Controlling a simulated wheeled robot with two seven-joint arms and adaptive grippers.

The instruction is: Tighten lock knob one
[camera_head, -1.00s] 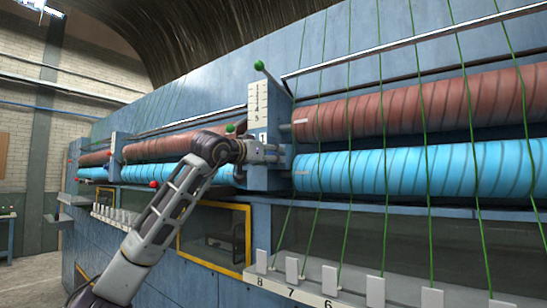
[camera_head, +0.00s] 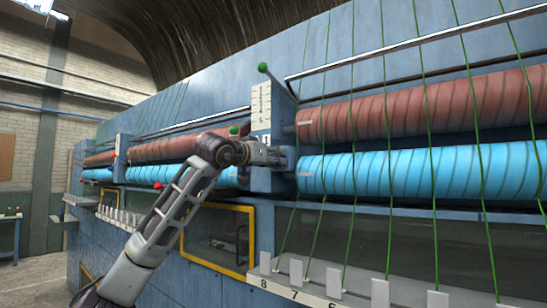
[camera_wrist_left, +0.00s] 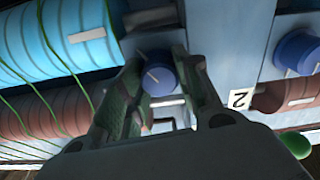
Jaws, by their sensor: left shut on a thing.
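My left gripper (camera_head: 276,157) reaches the upright blue bracket (camera_head: 262,181) between the roller sections. In the left wrist view, my left gripper (camera_wrist_left: 165,88) has its two dark fingers on either side of a round blue knob (camera_wrist_left: 158,80) with a light pointer line. It is shut on this knob. My right gripper is not in view.
Blue rollers (camera_head: 420,171) and red rollers (camera_head: 410,108) run along the machine on both sides of the bracket. Green yarns cross them at the right. A green ball-ended lever (camera_head: 263,68) stands above the bracket. A yellow-framed window (camera_head: 218,238) is below.

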